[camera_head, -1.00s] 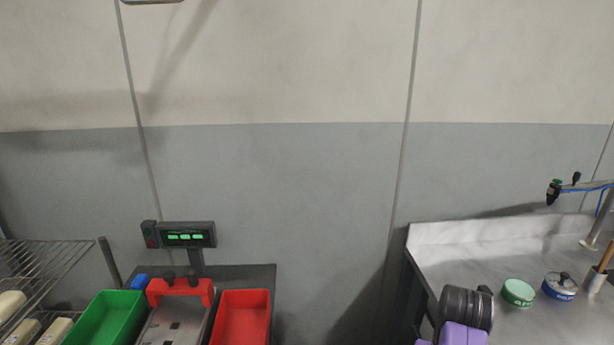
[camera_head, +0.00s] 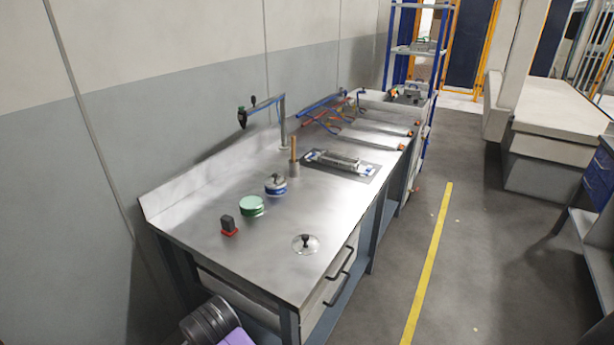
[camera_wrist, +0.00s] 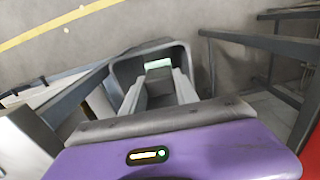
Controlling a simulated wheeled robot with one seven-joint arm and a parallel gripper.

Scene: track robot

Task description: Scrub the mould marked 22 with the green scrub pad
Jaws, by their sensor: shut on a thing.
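In the wrist view, the two grey fingers of my gripper (camera_wrist: 158,85) are closed in on a small pale green-white thing (camera_wrist: 158,63) at their tips. Its shape is mostly hidden, and I cannot tell if it is the green scrub pad. A dark grey squarish frame surrounds the fingers. In the head view only my dark wrist and purple housing show at the bottom; the fingertips are out of sight. A flat grey plate with a long metal piece (camera_head: 340,160) lies on the bench; I cannot read a 22 or tell if it is the mould.
The steel bench (camera_head: 200,265) holds a round green-topped container (camera_head: 251,207), a blue-and-white knobbed one (camera_head: 275,185), a red-and-black block (camera_head: 229,227), a round metal disc with a black knob (camera_head: 305,243) and a jointed stand (camera_head: 283,120).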

